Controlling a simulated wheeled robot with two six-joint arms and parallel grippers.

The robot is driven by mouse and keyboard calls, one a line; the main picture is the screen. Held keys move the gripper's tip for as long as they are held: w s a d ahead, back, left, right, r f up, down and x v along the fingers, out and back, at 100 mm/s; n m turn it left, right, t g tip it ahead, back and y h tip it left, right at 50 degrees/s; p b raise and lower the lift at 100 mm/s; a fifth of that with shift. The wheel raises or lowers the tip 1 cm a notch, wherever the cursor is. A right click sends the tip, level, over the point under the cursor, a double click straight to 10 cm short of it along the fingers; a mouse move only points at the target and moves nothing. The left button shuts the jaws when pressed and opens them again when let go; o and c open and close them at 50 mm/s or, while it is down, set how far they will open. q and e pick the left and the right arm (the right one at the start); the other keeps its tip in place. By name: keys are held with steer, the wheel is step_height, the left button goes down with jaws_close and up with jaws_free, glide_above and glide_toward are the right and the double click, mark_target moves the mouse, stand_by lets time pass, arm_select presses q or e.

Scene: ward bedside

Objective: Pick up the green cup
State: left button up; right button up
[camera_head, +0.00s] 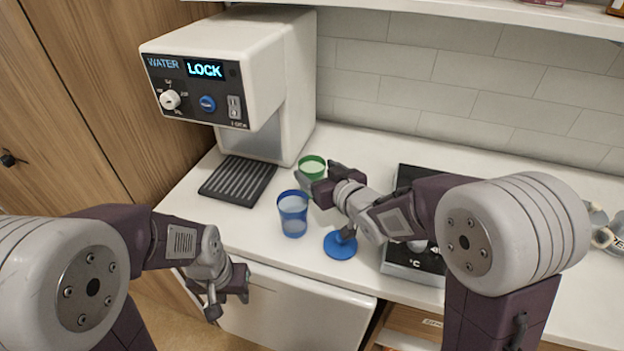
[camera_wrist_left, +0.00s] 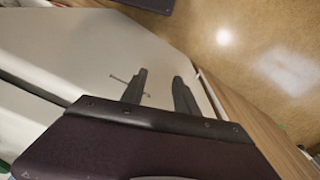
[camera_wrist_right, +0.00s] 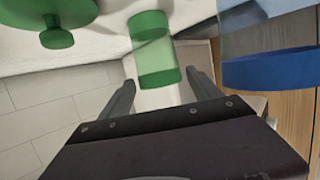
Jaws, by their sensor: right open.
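The green cup (camera_head: 312,164) is clear with green bands and stands on the white counter in front of the water dispenser. In the right wrist view the cup (camera_wrist_right: 153,48) shows ahead of the fingers, roughly in line with the gap between them. My right gripper (camera_head: 319,181) is open and empty, its fingertips close to the cup; whether they touch it I cannot tell. My left gripper (camera_head: 228,296) hangs low in front of the counter. In the left wrist view (camera_wrist_left: 162,78) its fingers are apart with nothing between them.
A blue cup (camera_head: 293,214) stands left of my right gripper, close to it. A round blue piece (camera_head: 340,246) sits below my right wrist. A water dispenser (camera_head: 215,75) with a drip tray (camera_head: 238,181) is behind left. A dark appliance (camera_head: 411,257) stands right, partly hidden by my arm.

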mark_target(307, 163)
steer(key=x, duration=0.3)
steer(key=shift+w+a+f, duration=0.1)
steer(key=shift+w, duration=0.2)
steer(key=shift+s, duration=0.1)
steer(key=c, duration=1.1)
step_height(307, 163, up, 10)
steer(key=p, duration=0.3)
steer(key=shift+c, duration=0.2)
